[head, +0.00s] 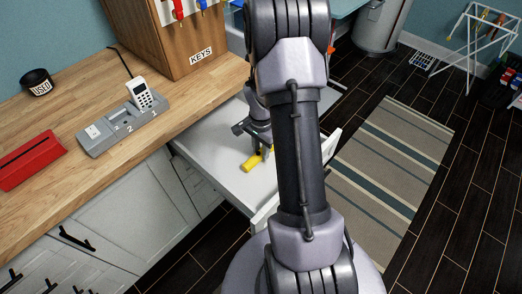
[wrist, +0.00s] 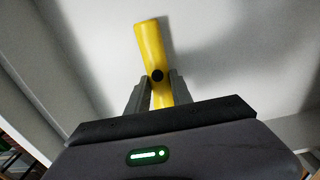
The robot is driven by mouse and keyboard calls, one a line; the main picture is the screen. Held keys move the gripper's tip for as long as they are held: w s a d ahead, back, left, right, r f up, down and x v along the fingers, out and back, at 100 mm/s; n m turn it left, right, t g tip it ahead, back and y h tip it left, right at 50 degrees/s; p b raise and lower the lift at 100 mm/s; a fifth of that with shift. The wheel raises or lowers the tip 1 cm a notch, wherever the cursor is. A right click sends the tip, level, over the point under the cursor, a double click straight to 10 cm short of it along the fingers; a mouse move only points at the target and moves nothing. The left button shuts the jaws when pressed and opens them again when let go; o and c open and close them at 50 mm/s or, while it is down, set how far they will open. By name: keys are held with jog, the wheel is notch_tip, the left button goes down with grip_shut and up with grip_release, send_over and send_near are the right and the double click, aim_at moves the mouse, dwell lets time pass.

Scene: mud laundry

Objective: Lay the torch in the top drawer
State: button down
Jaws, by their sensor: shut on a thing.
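The torch (wrist: 150,45) is yellow with a dark round button, and it lies between the fingers of my gripper (wrist: 158,92) in the wrist view. My gripper is shut on it. In the head view the torch (head: 251,163) shows low inside the open top drawer (head: 205,150), at or just above its pale floor. My arm hides part of the gripper and of the drawer's right side. In the wrist view the drawer floor (wrist: 220,30) fills the background, and I cannot tell whether the torch touches it.
The wooden counter (head: 120,165) above the drawer holds a grey charging dock (head: 122,128) with a white handset (head: 140,91), a red case (head: 30,160) and a black pot (head: 37,82). A wooden key cabinet (head: 165,40) stands behind. A striped rug (head: 385,165) lies right.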

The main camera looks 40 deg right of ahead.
jog(key=c, duration=1.1)
grip_release()
jog(key=shift+f, duration=0.1)
notch_tip(320, 180, up, 12)
jog(key=r+p, duration=0.1)
jog(key=p, duration=0.5)
jog(key=a+r+n+t, duration=0.2)
jog(key=a+r+n, duration=0.2)
jog(key=a+r, duration=0.65)
jog(key=s+a+r+n+t, duration=0.1)
jog(key=s+a+r+n, duration=0.2)
jog(key=a, duration=0.3)
jog(key=s+a+r+n+t+y, duration=0.1)
jog(key=s+a+r+n, duration=0.1)
jog(key=s+a+r, duration=0.2)
jog(key=s+a+r+n+t+y, duration=0.1)
jog(key=s+a+r+n, duration=0.2)
jog(key=a, duration=0.4)
jog(key=shift+s+a+r+n+t, duration=0.2)
jog(key=shift+s+r, duration=0.2)
jog(key=shift+s, duration=0.25)
jog(key=shift+s+a+r+n+t, duration=0.1)
jog(key=shift+s+r+t, duration=0.2)
jog(key=shift+s, duration=0.35)
